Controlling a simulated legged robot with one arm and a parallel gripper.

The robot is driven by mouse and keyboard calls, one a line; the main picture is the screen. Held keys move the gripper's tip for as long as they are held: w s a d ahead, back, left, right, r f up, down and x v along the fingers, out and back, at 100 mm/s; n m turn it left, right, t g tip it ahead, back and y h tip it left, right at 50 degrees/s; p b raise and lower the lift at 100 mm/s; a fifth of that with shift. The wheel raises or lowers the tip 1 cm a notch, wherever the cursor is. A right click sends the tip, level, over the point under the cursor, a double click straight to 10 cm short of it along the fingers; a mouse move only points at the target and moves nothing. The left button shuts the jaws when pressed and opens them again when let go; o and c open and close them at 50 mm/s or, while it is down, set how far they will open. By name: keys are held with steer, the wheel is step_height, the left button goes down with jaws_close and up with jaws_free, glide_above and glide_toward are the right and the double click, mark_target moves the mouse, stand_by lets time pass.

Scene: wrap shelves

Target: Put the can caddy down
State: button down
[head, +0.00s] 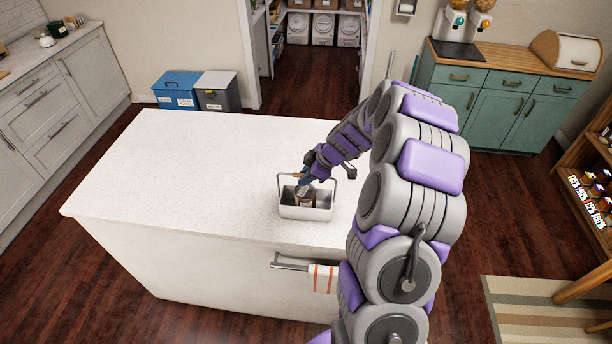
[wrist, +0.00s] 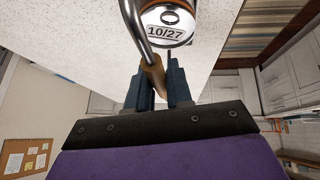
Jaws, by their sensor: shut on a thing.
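The can caddy (head: 320,213) is a light grey open tray with a dark wire handle, over the front right part of the white island. I cannot tell whether its base touches the top. A can (head: 305,196) stands inside it. In the wrist view the can (wrist: 168,30) shows a round end and a "10/27" label. My gripper (head: 303,181) is shut on the caddy's wooden handle grip (wrist: 154,76), which shows between the fingers in the wrist view. The caddy's floor is partly hidden.
The island top (head: 190,170) is bare to the left and behind the caddy. A striped towel (head: 322,278) hangs on a rail at its front. Blue (head: 178,90) and grey (head: 218,92) bins stand behind. A teal cabinet (head: 480,100) is at back right.

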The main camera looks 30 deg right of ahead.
steer(key=c, duration=1)
jaws_free()
steer(key=shift+a, duration=0.35)
steer(key=shift+d, duration=0.1)
steer(key=shift+d+r, duration=0.1)
steer(key=shift+d, duration=0.05)
steer(key=v, duration=1.1)
steer(key=shift+s+r, duration=0.2)
steer(key=shift+r, duration=0.15)
